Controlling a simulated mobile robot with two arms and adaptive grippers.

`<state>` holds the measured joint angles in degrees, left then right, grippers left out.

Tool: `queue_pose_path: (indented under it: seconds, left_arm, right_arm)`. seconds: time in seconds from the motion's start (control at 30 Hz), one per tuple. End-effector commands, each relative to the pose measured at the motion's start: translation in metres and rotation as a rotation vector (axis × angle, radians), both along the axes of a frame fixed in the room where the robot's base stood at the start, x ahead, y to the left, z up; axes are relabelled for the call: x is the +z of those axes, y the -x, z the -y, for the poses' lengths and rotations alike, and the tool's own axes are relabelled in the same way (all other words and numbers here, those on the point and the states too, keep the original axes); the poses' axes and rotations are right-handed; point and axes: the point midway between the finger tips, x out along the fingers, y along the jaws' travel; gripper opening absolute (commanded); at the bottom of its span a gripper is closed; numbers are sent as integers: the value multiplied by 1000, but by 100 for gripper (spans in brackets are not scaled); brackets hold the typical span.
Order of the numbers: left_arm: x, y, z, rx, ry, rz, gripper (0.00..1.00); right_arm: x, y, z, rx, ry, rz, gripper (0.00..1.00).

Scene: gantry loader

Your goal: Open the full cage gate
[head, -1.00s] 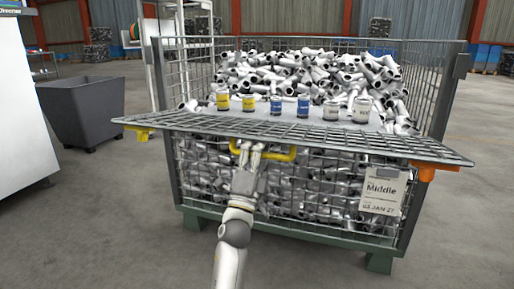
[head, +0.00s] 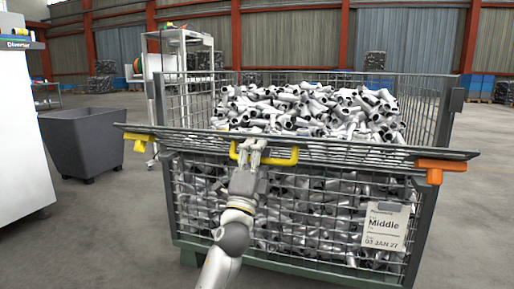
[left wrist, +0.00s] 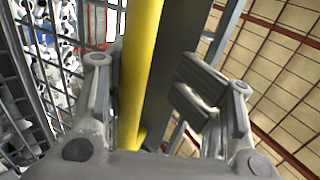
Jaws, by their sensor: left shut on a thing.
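The wire mesh cage (head: 438,130) is heaped with grey metal pipe fittings (head: 320,108). Its gate (head: 345,152) shows as a flat mesh panel seen nearly edge-on across the front. A yellow handle (head: 283,160) is at the gate's front edge, left of centre. My left gripper (head: 250,150) is shut on this handle. In the left wrist view the yellow bar (left wrist: 138,65) runs between the fingers. A yellow piece (head: 138,142) is at the gate's left end and an orange one (head: 435,172) at its right end. My right gripper is not in view.
A paper tag reading Middle (head: 384,225) hangs on the cage's lower front right. A dark grey bin (head: 83,145) stands to the left, beside a white machine (head: 22,130). A white frame (head: 180,60) stands behind. The floor to the right is clear.

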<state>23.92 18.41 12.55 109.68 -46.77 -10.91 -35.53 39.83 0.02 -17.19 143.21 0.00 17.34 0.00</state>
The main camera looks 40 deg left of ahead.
Motion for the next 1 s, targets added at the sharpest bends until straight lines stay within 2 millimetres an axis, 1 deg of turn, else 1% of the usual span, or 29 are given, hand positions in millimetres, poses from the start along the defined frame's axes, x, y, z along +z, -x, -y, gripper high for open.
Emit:
queue_pose_path:
  seconds: [0.03, 0.33, 0.37, 0.47, 1.0]
  left_arm:
    - [14, 6, 3, -4, -14, 25, 37]
    - [16, 6, 3, -4, -14, 26, 37]
    - [11, 3, 1, -3, -9, 14, 37]
    - [9, 4, 2, -3, -9, 14, 37]
    - [-22, 26, 10, -2, -9, 11, 37]
  right_arm:
    - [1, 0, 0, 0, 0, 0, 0]
    - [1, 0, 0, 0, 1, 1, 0]
    - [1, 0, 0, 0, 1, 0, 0]
    - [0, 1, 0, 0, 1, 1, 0]
    - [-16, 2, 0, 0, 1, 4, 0]
